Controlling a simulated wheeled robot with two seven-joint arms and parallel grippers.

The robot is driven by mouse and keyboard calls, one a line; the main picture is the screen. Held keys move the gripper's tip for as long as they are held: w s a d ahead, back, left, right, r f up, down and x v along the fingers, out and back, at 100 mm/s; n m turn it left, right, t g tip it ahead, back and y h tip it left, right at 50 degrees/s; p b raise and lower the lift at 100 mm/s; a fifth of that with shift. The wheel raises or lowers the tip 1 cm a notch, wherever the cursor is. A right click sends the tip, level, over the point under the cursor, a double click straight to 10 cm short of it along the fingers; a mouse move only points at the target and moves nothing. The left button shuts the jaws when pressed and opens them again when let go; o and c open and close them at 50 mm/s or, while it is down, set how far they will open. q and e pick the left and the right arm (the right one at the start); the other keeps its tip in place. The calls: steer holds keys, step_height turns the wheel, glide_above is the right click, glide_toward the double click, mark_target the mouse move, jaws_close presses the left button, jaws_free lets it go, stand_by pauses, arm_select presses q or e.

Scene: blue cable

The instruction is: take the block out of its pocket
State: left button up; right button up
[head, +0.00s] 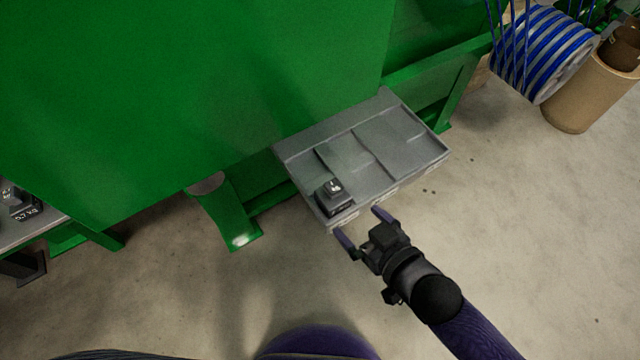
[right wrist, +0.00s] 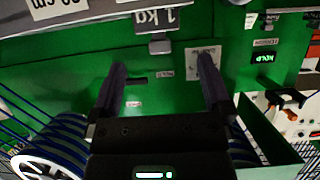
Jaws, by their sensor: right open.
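A small dark block (head: 333,197) with a lighter top sits in the near-left pocket of a grey tray (head: 410,174). The tray is fixed to the front of a green machine. My right gripper (head: 361,226) is open and empty, just off the tray's near edge, to the lower right of the block and apart from it. In the right wrist view the open fingers (right wrist: 162,78) have nothing between them. The block cannot be made out there. My left gripper is not in view.
The green machine (head: 200,80) fills the upper left. A blue cable reel (head: 545,50) and a tan bin (head: 580,95) stand at the upper right. A grey ledge (head: 40,232) holding a dark labelled object (head: 22,207) is at far left. The floor nearby is clear.

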mark_target(339, 201)
steer(key=b+x, duration=0.6)
steer(key=x, duration=0.3)
steer(key=shift+w+d+f, duration=0.1)
steer(key=shift+w+f, duration=0.05)
steer(key=shift+f, duration=0.05)
steer(key=shift+w+b, duration=0.25)
steer(key=shift+b, duration=0.1)
steer(key=shift+a+r, duration=0.25)
steer(key=c, duration=1.3)
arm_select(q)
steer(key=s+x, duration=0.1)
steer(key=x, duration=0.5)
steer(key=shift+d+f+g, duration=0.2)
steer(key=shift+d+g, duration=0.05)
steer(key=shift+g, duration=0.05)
arm_select(e)
jaws_close()
